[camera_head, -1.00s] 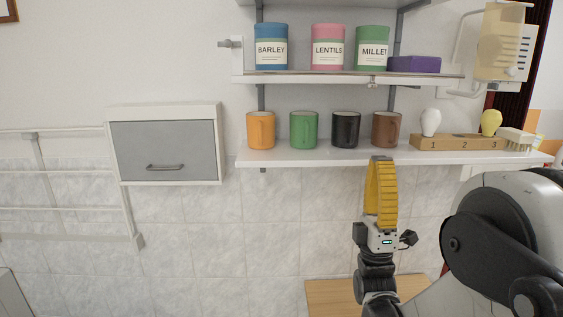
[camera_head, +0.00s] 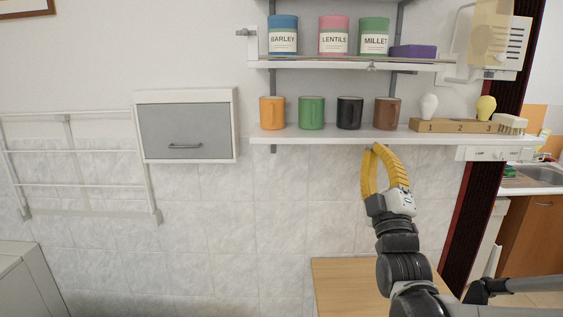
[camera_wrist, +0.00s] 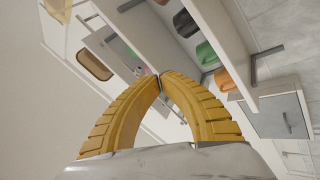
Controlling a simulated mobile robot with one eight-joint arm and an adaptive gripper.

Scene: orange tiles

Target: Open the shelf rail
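The upper shelf (camera_head: 330,60) has a thin pale rail (camera_head: 300,64) along its front edge, with a small catch (camera_head: 371,67) near the middle. A bracket with a knob (camera_head: 245,32) stands at its left end. The rail looks to be against the shelf edge. My gripper (camera_head: 374,149) shows yellow ribbed fingers with their tips together and nothing visible between them. In the head view its tips appear just under the front edge of the lower shelf (camera_head: 330,139). In the wrist view the gripper (camera_wrist: 160,75) also has its tips together; contact cannot be told.
Cans (camera_head: 333,38) and a purple box (camera_head: 413,52) stand on the upper shelf. Several mugs (camera_head: 311,113) and a numbered wooden block (camera_head: 455,126) are on the lower one. A grey-fronted wall cabinet (camera_head: 185,132) hangs left; a wooden surface (camera_head: 345,285) lies below.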

